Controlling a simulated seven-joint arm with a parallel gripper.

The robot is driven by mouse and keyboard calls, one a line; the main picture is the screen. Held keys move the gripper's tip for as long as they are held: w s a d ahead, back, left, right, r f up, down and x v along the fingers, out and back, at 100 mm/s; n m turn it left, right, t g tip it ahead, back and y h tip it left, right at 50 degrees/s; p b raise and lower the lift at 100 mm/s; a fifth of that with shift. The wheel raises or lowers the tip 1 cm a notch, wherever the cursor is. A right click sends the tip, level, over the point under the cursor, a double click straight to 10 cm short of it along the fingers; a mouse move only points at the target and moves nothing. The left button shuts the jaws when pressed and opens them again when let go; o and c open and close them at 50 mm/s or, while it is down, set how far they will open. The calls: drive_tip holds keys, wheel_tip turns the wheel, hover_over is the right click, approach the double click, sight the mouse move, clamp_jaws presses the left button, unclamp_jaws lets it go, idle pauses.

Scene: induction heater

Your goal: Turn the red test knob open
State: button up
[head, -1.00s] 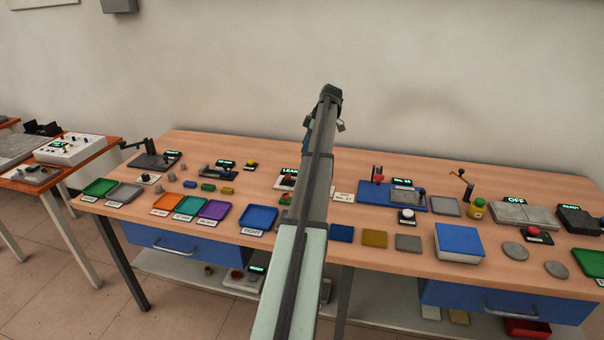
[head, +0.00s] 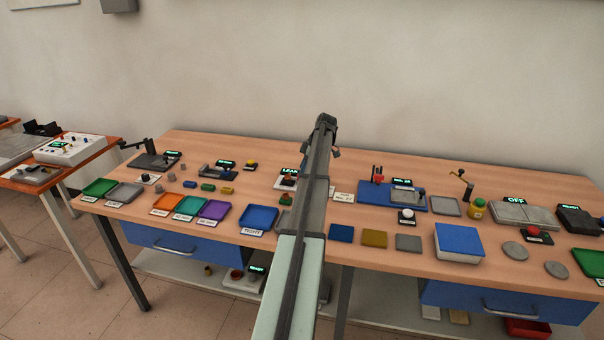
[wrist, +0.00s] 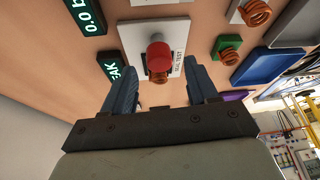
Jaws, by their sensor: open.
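The red test knob (wrist: 158,56) sits over a copper-coloured coil or ring on a white plate (wrist: 183,33) in the wrist view. Lettering ending in TEST is on the plate. In the head view the white plate is small, just left of my arm, and partly hidden. My gripper (wrist: 158,68) is open, with one blue-grey finger on each side of the knob in the wrist view. The fingers seem apart from the knob; how far above it they are, I cannot tell.
A LEAK display (head: 290,170) stands by the plate. A green block with a copper ring (wrist: 228,48) and a blue tray (wrist: 268,66) lie to the right in the wrist view. Several trays, blocks and fixtures fill the wooden table (head: 215,147).

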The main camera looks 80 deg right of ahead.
drive_tip(key=shift+x, duration=1.25)
drive_tip(key=c, duration=1)
